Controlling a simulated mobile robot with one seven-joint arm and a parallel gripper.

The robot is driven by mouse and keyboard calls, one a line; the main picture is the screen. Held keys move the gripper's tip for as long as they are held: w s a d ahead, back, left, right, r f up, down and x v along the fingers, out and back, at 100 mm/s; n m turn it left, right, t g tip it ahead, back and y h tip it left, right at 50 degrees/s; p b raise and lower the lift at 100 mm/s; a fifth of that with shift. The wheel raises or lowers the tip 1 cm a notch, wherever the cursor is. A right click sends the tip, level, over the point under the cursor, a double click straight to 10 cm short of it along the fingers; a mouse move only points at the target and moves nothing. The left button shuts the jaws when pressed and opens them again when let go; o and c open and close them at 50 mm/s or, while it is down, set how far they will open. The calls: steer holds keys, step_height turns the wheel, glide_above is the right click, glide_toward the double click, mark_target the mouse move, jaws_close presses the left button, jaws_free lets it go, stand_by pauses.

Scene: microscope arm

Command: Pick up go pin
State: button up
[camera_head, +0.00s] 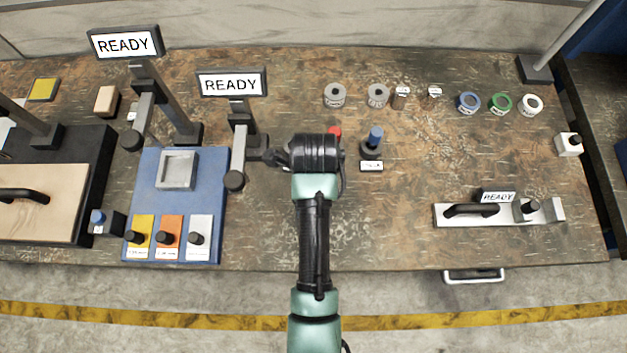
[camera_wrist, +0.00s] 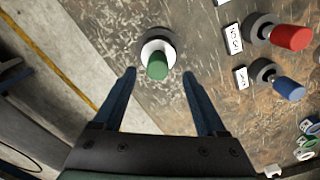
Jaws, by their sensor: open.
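A green pin (camera_wrist: 157,66) stands in a round holder with a white ring (camera_wrist: 156,46) on the worktable. My gripper (camera_wrist: 159,74) is open, with one finger on each side of the green pin in the wrist view; I cannot tell how far the fingertips are above it. A red pin (camera_wrist: 291,38) and a blue pin (camera_wrist: 289,89) stand in dark round holders to the right, each by a small white label too small to read surely. In the head view the blue pin (camera_head: 375,137) shows beside my arm, the red pin (camera_head: 335,131) peeks out behind it, and the green pin is hidden.
Two READY signs on posts (camera_head: 231,84) stand left of my arm. A blue board (camera_head: 213,210) with coloured blocks lies on the left. Several tape rolls (camera_head: 468,103) line the back. A metal fixture with a handle (camera_head: 455,215) is at right. The middle right is clear.

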steer(key=shift+s+f, duration=0.15)
steer(key=shift+f, duration=0.3)
step_height(320, 180, down, 5)
steer(key=shift+s+r+p, duration=0.1)
steer(key=shift+p, duration=0.4)
jaws_close()
